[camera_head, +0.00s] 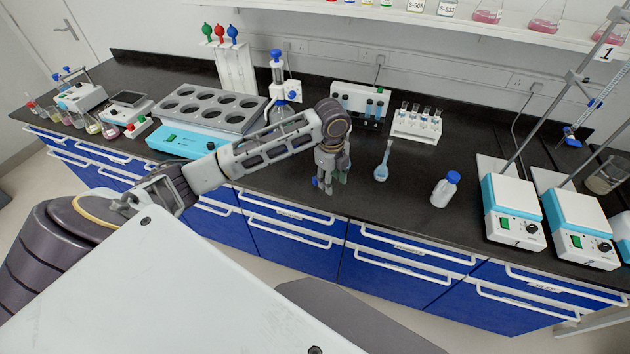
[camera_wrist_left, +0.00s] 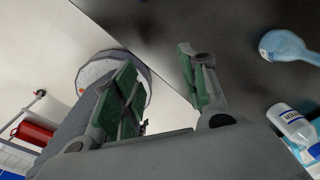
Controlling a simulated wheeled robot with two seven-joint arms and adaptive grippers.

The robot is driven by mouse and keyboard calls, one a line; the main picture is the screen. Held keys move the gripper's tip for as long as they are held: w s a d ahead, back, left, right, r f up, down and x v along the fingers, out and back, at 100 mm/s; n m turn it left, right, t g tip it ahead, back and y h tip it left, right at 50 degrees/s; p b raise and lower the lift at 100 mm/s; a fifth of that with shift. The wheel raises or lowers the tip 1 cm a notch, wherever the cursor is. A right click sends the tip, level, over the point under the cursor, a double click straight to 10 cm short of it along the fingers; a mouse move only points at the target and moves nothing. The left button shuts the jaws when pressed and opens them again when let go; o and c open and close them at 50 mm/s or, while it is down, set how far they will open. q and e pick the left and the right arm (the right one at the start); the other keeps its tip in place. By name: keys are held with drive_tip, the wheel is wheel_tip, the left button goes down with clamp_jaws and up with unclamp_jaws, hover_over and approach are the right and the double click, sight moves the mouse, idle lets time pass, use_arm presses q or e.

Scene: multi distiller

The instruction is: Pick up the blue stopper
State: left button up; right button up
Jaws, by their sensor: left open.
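My left gripper (camera_head: 331,182) is low over the front part of the black counter, fingers pointing down. In the left wrist view its green-padded fingers (camera_wrist_left: 158,72) are spread apart, with nothing seen between them. A small blue piece (camera_head: 316,182) shows at the left side of the fingertips in the head view. It may be the blue stopper, but the gripper partly hides it and I cannot tell whether they touch. I see no stopper in the left wrist view. My right gripper is not in view.
A flask with blue liquid (camera_head: 381,173) stands right of the gripper, and a blue-capped white bottle (camera_head: 445,190) farther right. A tube rack (camera_head: 416,125) is behind. A grey block with round wells (camera_head: 208,108) stands left. The counter's front edge is close to the gripper.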

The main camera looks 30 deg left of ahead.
use_arm(q)
wheel_tip(320, 180, up, 6)
drive_tip(key=m, duration=0.2)
hover_over(315, 178)
drive_tip(key=shift+d+g, duration=0.3)
drive_tip(key=shift+f, duration=0.1)
drive_tip(key=shift+f, duration=4.3)
drive_tip(key=shift+s+a+f+p, duration=0.1)
drive_tip(key=shift+f+p, duration=0.1)
drive_tip(key=shift+f, duration=0.65)
drive_tip(key=shift+w+a+f+p, duration=0.1)
drive_tip(key=shift+f+p, duration=0.1)
drive_tip(key=shift+f, duration=0.7)
drive_tip(key=shift+s+a+f+p, duration=0.1)
drive_tip(key=shift+f+p, duration=0.1)
drive_tip(key=shift+f, duration=0.65)
drive_tip(key=c, duration=0.8)
